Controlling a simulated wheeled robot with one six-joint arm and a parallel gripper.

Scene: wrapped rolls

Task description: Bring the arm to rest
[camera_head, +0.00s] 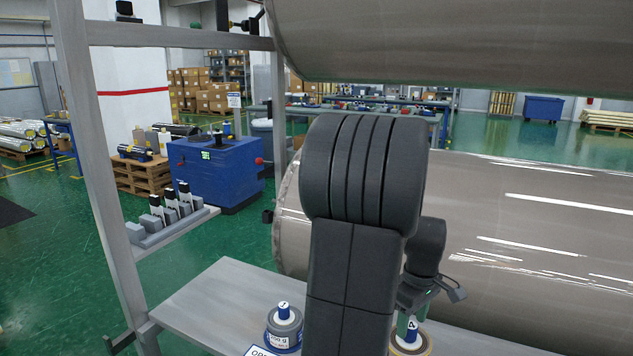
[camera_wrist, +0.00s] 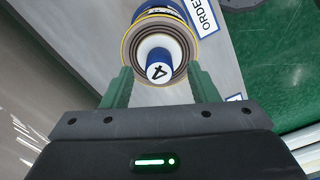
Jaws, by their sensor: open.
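My gripper (camera_wrist: 160,80) is open, with its two green fingers apart at the near edge of a wrapped roll marked 4 (camera_wrist: 184,22). The roll has a blue core, dark and tan rings and a yellowish rim. I cannot tell whether the fingers touch it. In the head view my arm hides much of the gripper; a green finger shows beside the roll marked 4 (camera_head: 411,349), which stands on the grey shelf (camera_head: 215,300).
A second small roll (camera_head: 284,328) with a blue-and-white core stands left of my arm. An order sign (camera_head: 260,351) is at the shelf's front. Large wrapped rolls (camera_head: 540,235) fill the right and top. A grey post (camera_head: 95,150) stands left, with a small side shelf (camera_head: 175,230).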

